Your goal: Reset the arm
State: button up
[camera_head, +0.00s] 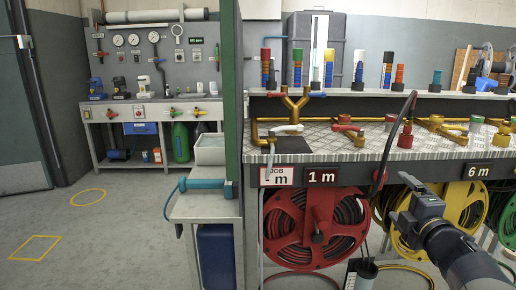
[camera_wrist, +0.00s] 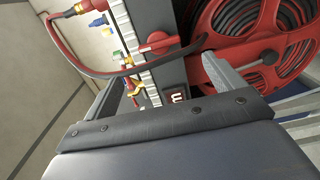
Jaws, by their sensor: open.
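My gripper (camera_head: 398,205) is at the lower right in the head view, in front of the bench and the yellow reel. The arm reaches in from the lower right corner. In the wrist view its two grey fingers stand apart, with my gripper (camera_wrist: 165,85) open and nothing held between them. A black hose (camera_head: 392,140) with red ends loops down from the bench top, a little left of my gripper. The hose (camera_wrist: 120,70) also crosses the wrist view beyond the fingers. The red reel (camera_head: 315,228) hangs under the bench, left of my gripper.
The workbench (camera_head: 345,155) carries brass pipework, fittings and coloured stacks. A yellow reel (camera_head: 412,240) is behind my arm. A black bin (camera_head: 361,274) stands below. A green post (camera_head: 231,110) and a side shelf are left; open floor lies further left.

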aim_at(381, 178)
jog(key=w, duration=0.3)
jog(key=w+b, duration=0.1)
jog(key=w, duration=0.2)
jog(key=w+b, duration=0.1)
jog(key=w, duration=0.3)
jog(key=shift+a+f, duration=0.15)
jog(key=shift+a, duration=0.1)
jog(key=shift+s+r+m+p, duration=0.15)
jog(key=shift+r+m+p, duration=0.2)
jog(key=shift+m+p, duration=0.25)
jog(key=shift+s+d+m+p, duration=0.1)
jog(key=shift+m+p, duration=0.25)
jog(key=shift+m, duration=0.05)
jog(key=m+p, duration=0.4)
jog(key=m, duration=0.2)
jog(key=shift+r, duration=0.1)
jog(key=m+p, duration=0.3)
jog(key=m, duration=0.2)
jog(key=shift+d+m, duration=0.1)
jog(key=shift+m, duration=0.2)
jog(key=m+p, duration=0.2)
jog(key=m, duration=0.2)
jog(key=shift+d, duration=0.1)
